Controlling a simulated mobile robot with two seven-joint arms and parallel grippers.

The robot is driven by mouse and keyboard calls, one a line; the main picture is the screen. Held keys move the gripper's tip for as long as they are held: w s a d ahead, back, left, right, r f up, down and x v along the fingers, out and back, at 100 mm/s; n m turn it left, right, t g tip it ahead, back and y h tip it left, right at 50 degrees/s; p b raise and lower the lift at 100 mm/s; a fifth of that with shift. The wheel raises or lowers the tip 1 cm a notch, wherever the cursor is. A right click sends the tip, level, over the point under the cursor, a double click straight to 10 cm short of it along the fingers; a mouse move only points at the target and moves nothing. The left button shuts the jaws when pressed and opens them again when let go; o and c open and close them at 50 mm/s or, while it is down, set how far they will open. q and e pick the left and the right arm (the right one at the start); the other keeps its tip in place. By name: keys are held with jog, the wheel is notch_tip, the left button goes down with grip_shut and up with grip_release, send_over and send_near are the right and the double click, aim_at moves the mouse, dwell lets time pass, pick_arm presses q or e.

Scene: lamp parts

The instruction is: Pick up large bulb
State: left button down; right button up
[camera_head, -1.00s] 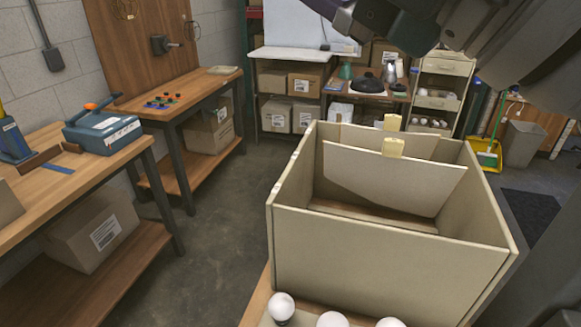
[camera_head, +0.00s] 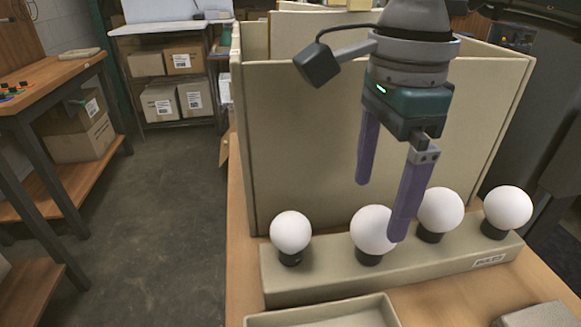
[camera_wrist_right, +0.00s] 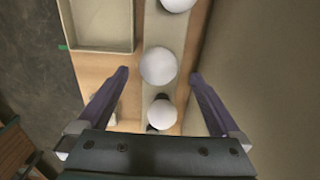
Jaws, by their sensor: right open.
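Several round white bulbs with dark bases stand upright in a row in a beige holder (camera_head: 410,266). The leftmost bulb (camera_head: 291,231) looks slightly smaller than the others. The second bulb from the left (camera_head: 371,230) is partly covered by a finger of my right gripper (camera_head: 381,208). That gripper is open and empty, pointing down above this bulb. In the right wrist view, a bulb (camera_wrist_right: 158,66) lies between the purple fingertips (camera_wrist_right: 158,74), with visible gaps on both sides. The third bulb (camera_head: 440,210) and the rightmost bulb (camera_head: 508,207) stand clear. My left gripper is out of view.
A tall beige box (camera_head: 300,150) stands right behind the bulb row, close to the far finger. A shallow tray (camera_head: 330,318) lies in front, and a grey-beige block (camera_head: 540,315) sits at front right. Wooden tabletop (camera_head: 450,295) shows between them. Open floor lies left.

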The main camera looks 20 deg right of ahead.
aim_at(380, 211)
jog(key=f, duration=0.6)
jog(key=shift+s+d+f, duration=0.15)
jog(key=shift+s+d, duration=0.05)
jog(key=shift+d, duration=0.05)
jog(key=c, duration=1.2)
jog(key=shift+o, duration=0.2)
